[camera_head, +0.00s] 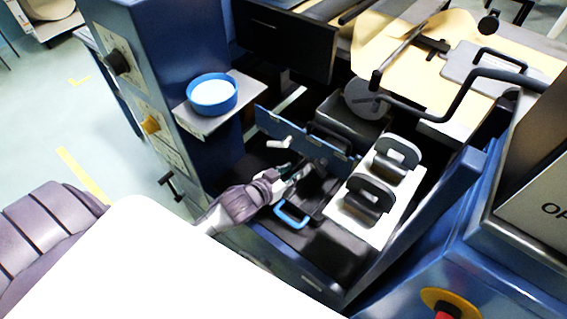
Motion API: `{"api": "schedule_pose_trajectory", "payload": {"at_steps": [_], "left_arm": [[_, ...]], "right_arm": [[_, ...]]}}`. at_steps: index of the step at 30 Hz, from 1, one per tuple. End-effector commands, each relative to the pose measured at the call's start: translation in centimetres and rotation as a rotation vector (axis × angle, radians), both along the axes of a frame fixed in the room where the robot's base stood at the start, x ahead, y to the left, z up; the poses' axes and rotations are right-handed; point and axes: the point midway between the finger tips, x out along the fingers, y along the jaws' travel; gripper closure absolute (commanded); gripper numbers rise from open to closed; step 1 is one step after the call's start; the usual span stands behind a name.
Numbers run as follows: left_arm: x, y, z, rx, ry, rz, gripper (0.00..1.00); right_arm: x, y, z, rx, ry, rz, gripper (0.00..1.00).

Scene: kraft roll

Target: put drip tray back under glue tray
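A dark, flat tray with a blue loop handle, which looks like the drip tray (292,214), sits low inside the machine's front bay. Its handle faces the front left. The dark grey box behind the hinged blue panel may be the glue tray (349,125); I cannot tell for sure. My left gripper (290,174) reaches in from the left, just behind the blue handle and below the blue panel. Its fingers are small and dark against the bay, so I cannot tell whether they are open or touch anything. My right gripper is not in view.
The blue panel (303,139) hangs over the bay. A white block (375,229) with two black handles borders the bay on the right. A blue round dish (212,96) stands on a side shelf (193,122). Brown paper (400,60) lies behind. A red button (443,313) is at front right.

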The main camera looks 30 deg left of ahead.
Motion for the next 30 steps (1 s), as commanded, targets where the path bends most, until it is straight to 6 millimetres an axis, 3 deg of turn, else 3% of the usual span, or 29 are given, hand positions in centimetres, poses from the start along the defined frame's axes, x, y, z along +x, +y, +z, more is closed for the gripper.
{"api": "schedule_pose_trajectory", "payload": {"at_steps": [18,30], "left_arm": [[-10.0,1.6,4.1,0.0,0.001,0.0,0.69],[-10.9,1.8,4.7,0.0,-0.001,0.001,0.69]], "right_arm": [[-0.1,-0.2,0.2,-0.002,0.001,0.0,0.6],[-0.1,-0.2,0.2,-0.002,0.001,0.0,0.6]]}}
